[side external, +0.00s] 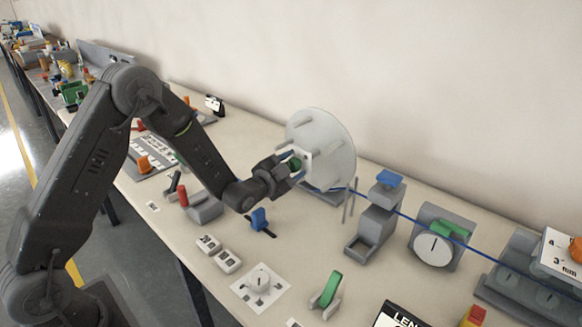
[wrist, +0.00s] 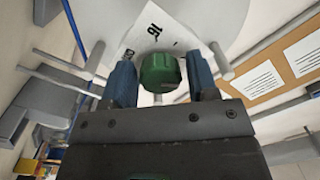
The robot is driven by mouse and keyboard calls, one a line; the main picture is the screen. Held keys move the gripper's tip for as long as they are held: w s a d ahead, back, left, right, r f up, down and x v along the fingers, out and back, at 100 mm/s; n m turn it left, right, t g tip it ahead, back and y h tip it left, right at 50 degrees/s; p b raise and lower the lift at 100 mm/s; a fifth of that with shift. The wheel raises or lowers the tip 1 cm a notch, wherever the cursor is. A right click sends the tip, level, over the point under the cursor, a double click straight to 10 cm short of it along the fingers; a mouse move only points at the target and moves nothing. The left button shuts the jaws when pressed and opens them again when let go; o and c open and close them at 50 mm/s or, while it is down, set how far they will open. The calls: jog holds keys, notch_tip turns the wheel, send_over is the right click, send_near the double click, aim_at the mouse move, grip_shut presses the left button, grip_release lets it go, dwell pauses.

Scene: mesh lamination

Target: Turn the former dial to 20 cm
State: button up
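The former is a large pale disc (side external: 335,145) standing upright at the back of the bench. A green knob (wrist: 160,73) sits at its hub, in front of a white plate (wrist: 150,32) printed with "16". In the side view the green knob (side external: 295,163) is partly hidden by my gripper (side external: 287,168). In the wrist view the blue fingers of my gripper (wrist: 161,78) stand on either side of the knob. A narrow gap shows between each finger and the knob, so the gripper is open around it.
Pale pegs (wrist: 220,62) stick out from the former near my fingers. A blue line (side external: 405,213) runs right from the former past a grey stand (side external: 372,225) and a white round dial (side external: 433,249). Levers and a rotary knob (side external: 260,281) occupy the front of the bench.

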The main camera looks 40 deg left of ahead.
jog(key=c, duration=0.7)
jog(key=shift+n, duration=1.5)
jog(key=o, duration=0.9)
jog(key=s, duration=1.4)
jog(key=shift+d+r, duration=0.1)
jog(key=shift+d, duration=0.15)
jog(key=shift+w+r, duration=0.1)
